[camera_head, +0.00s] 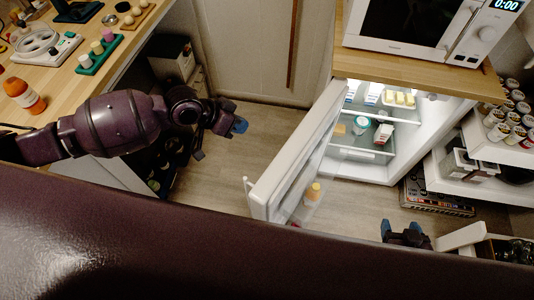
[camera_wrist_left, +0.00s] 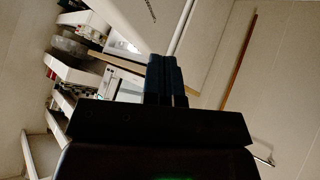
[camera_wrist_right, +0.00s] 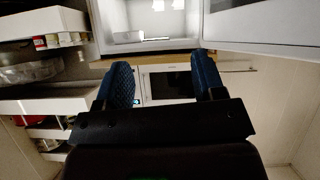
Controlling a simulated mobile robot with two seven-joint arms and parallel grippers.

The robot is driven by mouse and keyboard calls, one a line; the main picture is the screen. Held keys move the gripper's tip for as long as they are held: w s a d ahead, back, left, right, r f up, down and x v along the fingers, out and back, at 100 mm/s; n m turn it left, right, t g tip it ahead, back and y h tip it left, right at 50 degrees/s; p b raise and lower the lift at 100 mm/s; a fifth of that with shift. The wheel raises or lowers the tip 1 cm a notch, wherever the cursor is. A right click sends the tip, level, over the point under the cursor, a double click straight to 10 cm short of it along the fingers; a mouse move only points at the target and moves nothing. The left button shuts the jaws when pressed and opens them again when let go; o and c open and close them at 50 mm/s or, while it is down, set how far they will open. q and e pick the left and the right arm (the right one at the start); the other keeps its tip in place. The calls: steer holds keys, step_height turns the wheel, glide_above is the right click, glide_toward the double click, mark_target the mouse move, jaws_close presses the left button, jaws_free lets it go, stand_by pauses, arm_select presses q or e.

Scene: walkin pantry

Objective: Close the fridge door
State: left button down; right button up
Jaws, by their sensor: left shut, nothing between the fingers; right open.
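The fridge (camera_head: 425,115) stands below the microwave in the head view, with its lit interior showing. Its white door (camera_head: 300,150) is open and swung out toward me, with a handle post (camera_head: 248,188) on its outer side and a yellow-capped bottle (camera_head: 313,192) in its shelf. My left gripper (camera_head: 240,126) is shut and empty, left of the door and apart from it. It also shows shut in the left wrist view (camera_wrist_left: 166,75). My right gripper (camera_head: 406,230) is open and empty, low in front of the fridge, right of the door. Its two fingers show apart in the right wrist view (camera_wrist_right: 163,80).
A wooden counter (camera_head: 60,110) with small items and an orange bottle (camera_head: 25,96) lies left. A microwave (camera_head: 420,25) sits on the wooden top above the fridge. White shelves with jars (camera_head: 510,125) stand right. Open floor (camera_head: 215,170) lies left of the door.

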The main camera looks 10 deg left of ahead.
arm_select(q)
steer(key=s+d+f+n+g, duration=0.1)
steer(key=s+d+f+g, duration=0.1)
steer(key=d+f, duration=0.6)
steer(key=shift+s+f+n+p, duration=0.35)
steer(key=shift+f+n+p, duration=0.1)
steer(key=shift+f, duration=0.45)
arm_select(e)
steer(key=shift+s+r, duration=0.2)
steer(key=shift+s, duration=0.2)
arm_select(q)
steer(key=shift+d, duration=0.1)
arm_select(e)
steer(key=shift+d, duration=0.1)
